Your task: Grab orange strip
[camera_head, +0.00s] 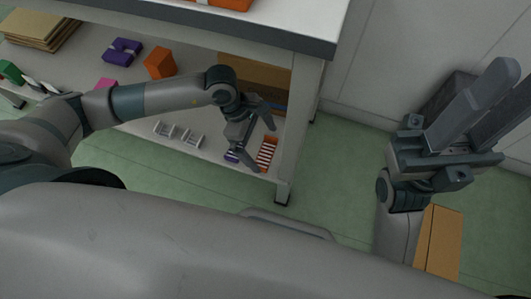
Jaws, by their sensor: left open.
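The orange strip (268,152), an orange block with white stripes, stands near the right end of the lower shelf, close to the table leg. My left gripper (262,146) reaches in from the left under the tabletop. Its fingers are spread, with one above and one to the left of the strip in the picture. I cannot tell whether they touch it. A small purple item (232,155) shows partly behind the lower finger. My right gripper (490,95) is at the right, away from the shelf, pointing up and right. Its far finger runs out of view.
The lower shelf also holds white racks (179,134), an orange box (159,64), a purple box (122,51), a pink item (106,85) and brown boards (35,30). The tabletop edge (200,28) hangs above my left arm. A table leg (291,180) stands right of the strip.

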